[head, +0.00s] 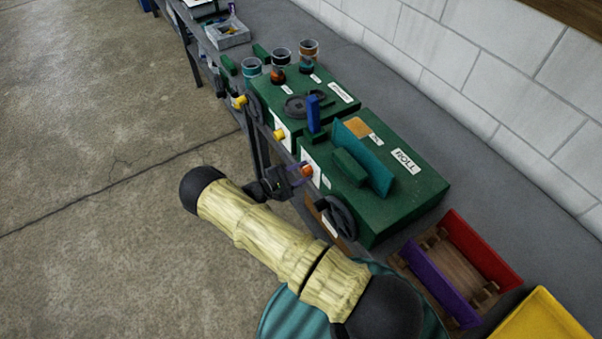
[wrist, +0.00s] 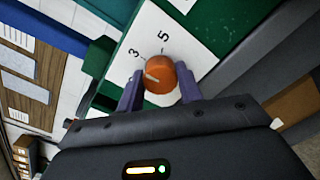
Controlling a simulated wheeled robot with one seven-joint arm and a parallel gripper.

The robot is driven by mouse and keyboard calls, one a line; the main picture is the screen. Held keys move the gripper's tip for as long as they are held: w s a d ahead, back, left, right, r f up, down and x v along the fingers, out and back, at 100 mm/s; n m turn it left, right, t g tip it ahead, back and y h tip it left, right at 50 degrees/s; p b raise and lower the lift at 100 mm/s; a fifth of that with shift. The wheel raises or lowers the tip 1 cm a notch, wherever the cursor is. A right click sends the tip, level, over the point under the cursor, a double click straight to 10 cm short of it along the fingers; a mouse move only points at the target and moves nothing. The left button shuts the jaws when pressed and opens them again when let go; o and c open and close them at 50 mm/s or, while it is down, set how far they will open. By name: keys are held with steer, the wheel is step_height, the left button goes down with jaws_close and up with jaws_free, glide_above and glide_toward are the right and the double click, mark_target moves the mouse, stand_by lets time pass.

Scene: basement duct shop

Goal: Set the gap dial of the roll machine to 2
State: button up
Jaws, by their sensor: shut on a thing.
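The roll machine (head: 415,190) is a green box labelled ROLL. Its gap dial (head: 307,170) is a small orange knob on a white plate on the front face. In the wrist view the orange dial (wrist: 162,87) sits between the two purple fingers of my gripper (wrist: 160,92), which is shut on it. The numbers 3 and 5 show on the plate (wrist: 180,35); other marks are hidden. The knob's pale pointer line aims left and slightly up, somewhat below the 3. In the head view my gripper (head: 298,174) is at the machine's front, at the dial.
A dark handwheel (head: 338,218) is on the roll machine's front. Another green machine (head: 330,95) with a yellow knob (head: 280,134) stands beside it, with jars on top. A red and purple tray (head: 481,246) and a yellow bin (head: 540,318) are at lower right. The floor at left is clear.

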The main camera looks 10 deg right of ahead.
steer(key=n+b, duration=0.4)
steer(key=n, duration=0.1)
steer(key=shift+f, duration=0.2)
steer(key=n+b, duration=0.1)
steer(key=n, duration=0.2)
steer(key=n+b, duration=0.1)
steer(key=n, duration=0.2)
steer(key=shift+r+n+b, duration=0.2)
steer(key=shift+n+b, duration=0.1)
steer(key=o, duration=1)
steer(key=shift+w, duration=0.1)
steer(key=shift+a, duration=0.1)
steer(key=shift+s+a+f+b, duration=0.2)
steer(key=shift+a+b, duration=0.1)
steer(key=shift+a, duration=0.25)
steer(key=b+v, duration=0.5)
steer(key=v, duration=1.1)
steer(key=shift+s, duration=0.2)
